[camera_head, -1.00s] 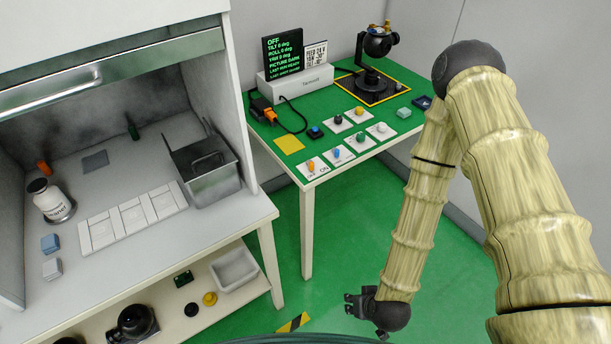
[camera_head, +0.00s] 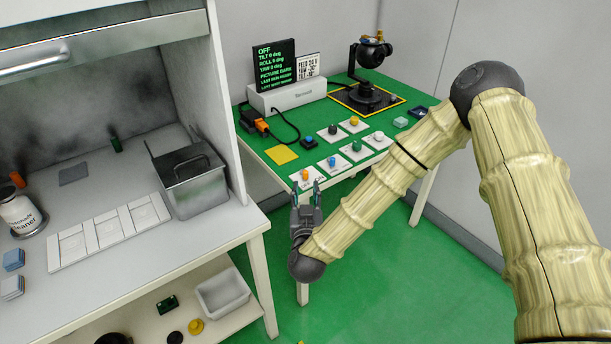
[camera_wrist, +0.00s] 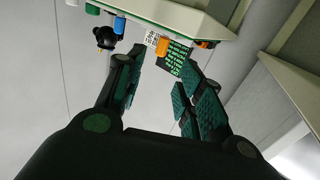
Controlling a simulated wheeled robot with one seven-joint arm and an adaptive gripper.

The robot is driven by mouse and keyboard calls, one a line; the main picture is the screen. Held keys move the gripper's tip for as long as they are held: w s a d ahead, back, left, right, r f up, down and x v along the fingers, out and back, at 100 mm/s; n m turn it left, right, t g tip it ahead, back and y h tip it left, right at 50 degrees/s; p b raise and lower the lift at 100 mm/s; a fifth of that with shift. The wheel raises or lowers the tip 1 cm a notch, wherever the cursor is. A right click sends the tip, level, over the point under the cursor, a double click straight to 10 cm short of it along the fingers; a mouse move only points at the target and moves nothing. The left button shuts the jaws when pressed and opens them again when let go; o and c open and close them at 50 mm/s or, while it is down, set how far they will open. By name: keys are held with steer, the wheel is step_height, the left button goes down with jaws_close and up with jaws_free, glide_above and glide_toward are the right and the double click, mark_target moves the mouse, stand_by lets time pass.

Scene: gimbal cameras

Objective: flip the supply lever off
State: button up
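The supply lever appears to be the small orange lever (camera_head: 305,174) on a white plate with OFF and ON marks at the front left corner of the green table (camera_head: 262,143). In the wrist view, an orange lever (camera_wrist: 162,46) hangs from the table edge and shows between my fingertips. My gripper (camera_head: 307,190) is open and empty, pointing up toward the table's front edge, just in front of and below the lever plate. Its two green-padded fingers (camera_wrist: 161,62) stand apart. They seem short of the lever; the exact gap cannot be told.
A blue lever (camera_head: 332,161) and green knob (camera_head: 357,146) stand close right of the orange one. A display (camera_head: 275,67), gimbal camera (camera_head: 369,92) and orange connector (camera_head: 262,126) are behind. The workbench (camera_head: 140,285) with a metal bin (camera_head: 195,190) is left.

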mark_target(306, 174)
steer(key=w+p, duration=0.1)
steer(key=w, duration=0.7)
steer(key=shift+w, duration=0.15)
jaws_close()
